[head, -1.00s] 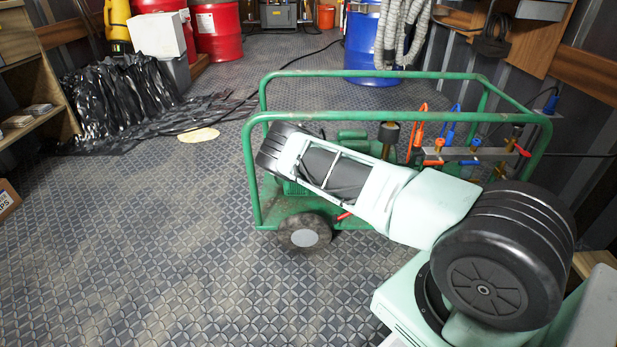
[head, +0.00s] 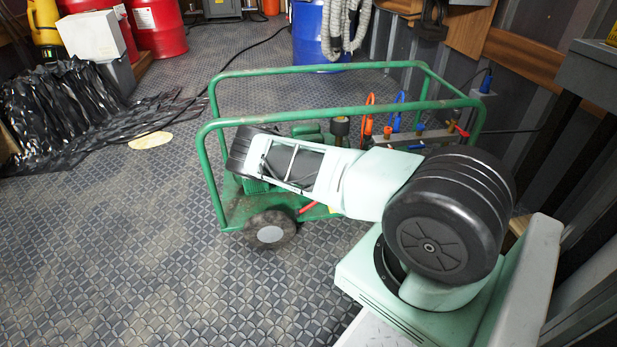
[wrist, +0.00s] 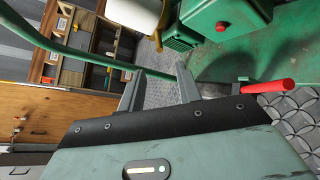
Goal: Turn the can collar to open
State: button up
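I cannot pick out a can collar for certain in either view. A green tubular-framed cart (head: 330,70) carries a green machine, which shows in the wrist view (wrist: 225,18) with a red button. On the cart's right side, a grey bar (head: 400,142) holds brass-coloured fittings near orange (head: 369,115) and blue (head: 398,108) loops. My arm reaches left across the cart's front in the head view. My gripper (wrist: 160,85) is open and empty in the wrist view, its two fingers apart, with a cart tube beyond them. The head view does not show the fingertips.
A red handle (wrist: 268,87) sticks out right of my gripper. Shelving (wrist: 95,45) stands beyond the tube. A blue drum (head: 322,35) and red drums (head: 158,27) stand at the back. Black sheeting (head: 65,108) lies on the left.

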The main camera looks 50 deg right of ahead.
jog(key=p+v, duration=0.3)
jog(key=p, duration=0.1)
jog(key=shift+s+p, duration=0.15)
jog(key=shift+p, duration=0.25)
dwell(0.4)
